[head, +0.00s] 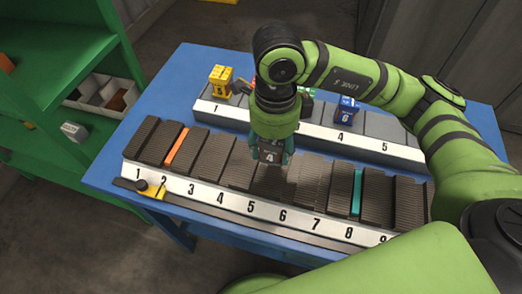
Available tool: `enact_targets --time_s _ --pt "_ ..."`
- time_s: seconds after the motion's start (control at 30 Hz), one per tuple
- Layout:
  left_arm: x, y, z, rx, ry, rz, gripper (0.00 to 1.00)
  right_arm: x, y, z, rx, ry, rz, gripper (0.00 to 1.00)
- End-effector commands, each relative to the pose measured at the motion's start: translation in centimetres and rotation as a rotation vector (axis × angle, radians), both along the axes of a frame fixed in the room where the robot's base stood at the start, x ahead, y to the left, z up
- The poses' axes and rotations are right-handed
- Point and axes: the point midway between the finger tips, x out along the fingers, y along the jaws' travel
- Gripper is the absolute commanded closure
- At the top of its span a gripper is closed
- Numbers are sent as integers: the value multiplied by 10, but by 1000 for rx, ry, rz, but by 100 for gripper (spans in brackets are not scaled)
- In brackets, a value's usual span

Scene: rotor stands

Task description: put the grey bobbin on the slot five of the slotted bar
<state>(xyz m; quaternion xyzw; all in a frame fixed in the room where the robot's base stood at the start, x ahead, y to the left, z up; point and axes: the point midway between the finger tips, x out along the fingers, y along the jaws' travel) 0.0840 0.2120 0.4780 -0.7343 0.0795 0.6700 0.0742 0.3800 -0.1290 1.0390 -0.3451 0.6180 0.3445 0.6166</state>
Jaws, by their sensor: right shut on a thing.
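My right gripper (271,152) is shut on a small dark grey piece marked 4 (270,158), which looks like the grey bobbin; the fingers hide part of it. In the head view it appears over the dark ribbed blocks of the front bar (233,200), behind the labels 5 and 6. I cannot tell whether it touches them. The front bar has a white strip numbered from 1 to 9. A second grey bar (318,131) behind it has a white numbered strip, with 1, 4 and 5 readable. My left gripper is not in view.
A yellow block (221,80) and a blue block (346,109) stand on the rear bar; green and red bits show behind my gripper. Orange (177,145) and teal (356,192) strips sit in the front bar. A yellow-black slider (152,189) is at its front left. Green shelving (60,60) stands left.

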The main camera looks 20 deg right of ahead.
Motion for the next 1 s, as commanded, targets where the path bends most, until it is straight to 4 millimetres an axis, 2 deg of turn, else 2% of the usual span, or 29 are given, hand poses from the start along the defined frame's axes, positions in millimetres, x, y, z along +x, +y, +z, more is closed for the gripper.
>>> enact_targets --time_s 0.03,0.17,0.27,0.5,0.97,1.0 --pt "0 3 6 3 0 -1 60 4 7 -1 2 3 1 100" --pt "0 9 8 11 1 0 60 9 17 -10 1 0 1 100" --pt "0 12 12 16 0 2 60 10 18 -17 -1 3 -1 100" --pt "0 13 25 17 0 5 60 10 18 -48 1 2 -1 100" --pt "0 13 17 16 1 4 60 11 18 -57 3 -2 0 100" --pt "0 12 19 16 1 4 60 10 18 -56 2 -1 0 29"
